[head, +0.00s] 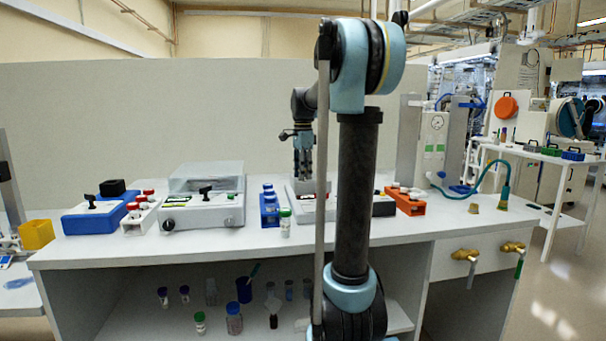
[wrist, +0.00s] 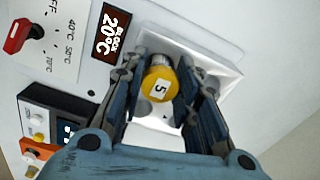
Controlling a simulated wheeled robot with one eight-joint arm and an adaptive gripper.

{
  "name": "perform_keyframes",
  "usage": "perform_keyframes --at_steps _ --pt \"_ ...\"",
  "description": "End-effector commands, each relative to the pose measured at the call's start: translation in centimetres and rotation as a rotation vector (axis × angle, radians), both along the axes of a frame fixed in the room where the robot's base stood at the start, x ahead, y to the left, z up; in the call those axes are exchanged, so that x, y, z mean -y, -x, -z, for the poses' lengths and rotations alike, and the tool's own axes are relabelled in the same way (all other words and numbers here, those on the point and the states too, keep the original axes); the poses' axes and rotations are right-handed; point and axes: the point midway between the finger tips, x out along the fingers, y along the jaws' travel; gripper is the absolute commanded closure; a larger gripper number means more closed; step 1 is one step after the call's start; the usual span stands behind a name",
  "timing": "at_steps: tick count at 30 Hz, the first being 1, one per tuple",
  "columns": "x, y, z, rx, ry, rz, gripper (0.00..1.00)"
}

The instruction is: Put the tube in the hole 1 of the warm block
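My gripper (wrist: 162,82) is shut on a tube with a yellow cap (wrist: 160,84) marked 5, one finger on each side of the cap. Below it is a pale metal block (wrist: 222,75) with round holes, one of them showing at lower left of the cap (wrist: 141,107). The cap hides the tube's lower end, so I cannot tell if it is in a hole. The block's display (wrist: 111,33) reads BLOCK 20°C. In the head view, my gripper (head: 303,170) points down over this unit, which my arm partly hides.
A red knob (wrist: 17,36) stands on the unit's panel beside temperature marks. On the bench are a blue rack (head: 270,207), a green-capped vial (head: 285,222), a lidded grey device (head: 204,203) and an orange rack (head: 405,202). The front of the bench is mostly clear.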

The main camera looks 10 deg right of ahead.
Motion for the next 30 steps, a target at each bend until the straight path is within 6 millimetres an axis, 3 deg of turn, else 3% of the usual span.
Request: perform_keyframes --at_steps 14,20,30 --pt "0.0 0.0 -0.5 0.000 0.000 0.001 0.54" --pt "0.1 0.0 -3.1 0.000 0.000 0.001 0.54" --pt "0.1 0.1 -9.3 0.000 0.000 0.002 0.54"
